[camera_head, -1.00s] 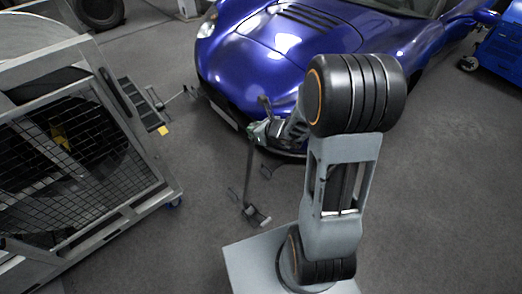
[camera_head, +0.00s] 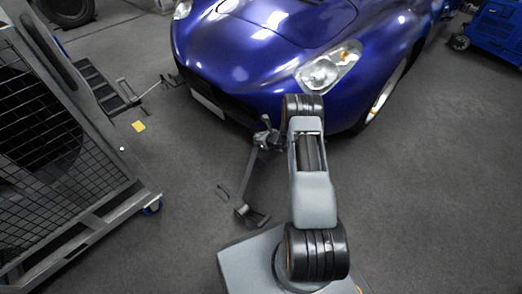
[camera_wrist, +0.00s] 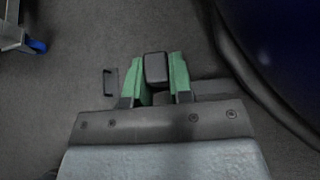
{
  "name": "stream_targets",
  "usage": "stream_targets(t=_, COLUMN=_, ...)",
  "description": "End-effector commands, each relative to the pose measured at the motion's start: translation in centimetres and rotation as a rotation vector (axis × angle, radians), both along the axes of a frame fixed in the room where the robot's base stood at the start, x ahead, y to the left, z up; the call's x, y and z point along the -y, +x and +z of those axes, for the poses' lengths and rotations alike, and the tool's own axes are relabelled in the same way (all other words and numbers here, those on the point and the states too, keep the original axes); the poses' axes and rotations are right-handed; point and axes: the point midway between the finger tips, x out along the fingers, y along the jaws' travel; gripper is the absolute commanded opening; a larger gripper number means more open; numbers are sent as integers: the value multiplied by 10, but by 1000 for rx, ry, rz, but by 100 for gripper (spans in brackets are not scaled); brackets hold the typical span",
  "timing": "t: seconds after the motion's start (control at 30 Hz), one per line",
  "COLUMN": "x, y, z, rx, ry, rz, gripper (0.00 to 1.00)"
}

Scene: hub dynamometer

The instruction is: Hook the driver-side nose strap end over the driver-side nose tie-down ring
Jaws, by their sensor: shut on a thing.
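My gripper (camera_head: 265,139) is in front of the blue car's nose, low and left of my forearm. In the wrist view its green-padded fingers (camera_wrist: 158,78) are closed around a dark block, the driver-side nose strap end (camera_wrist: 156,67). The dark strap (camera_head: 246,178) runs from the gripper down to a small anchor (camera_head: 251,215) on the floor. The strap end is small and partly hidden by the gripper in the head view. I cannot clearly make out the driver-side nose tie-down ring; the car's nose and my arm may cover it.
The blue car (camera_head: 262,52) fills the top, its dark lower edge close to the gripper. A mesh-sided metal frame (camera_head: 60,140) stands left. Another strap (camera_head: 152,88) reaches the car's left nose. Floor at right is clear.

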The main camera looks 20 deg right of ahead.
Motion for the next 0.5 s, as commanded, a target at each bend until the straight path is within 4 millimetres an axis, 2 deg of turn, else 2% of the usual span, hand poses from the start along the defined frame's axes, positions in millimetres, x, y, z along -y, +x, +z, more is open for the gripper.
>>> stream_targets(t=0.03, x=3, y=1, z=-18, rx=1, ry=1, rz=-4, gripper=0)
stream_targets(t=0.13, x=8, y=1, z=-33, rx=1, ry=0, rz=-9, gripper=0)
stream_targets(t=0.5, x=10, y=1, z=-53, rx=1, ry=0, rz=-12, gripper=0)
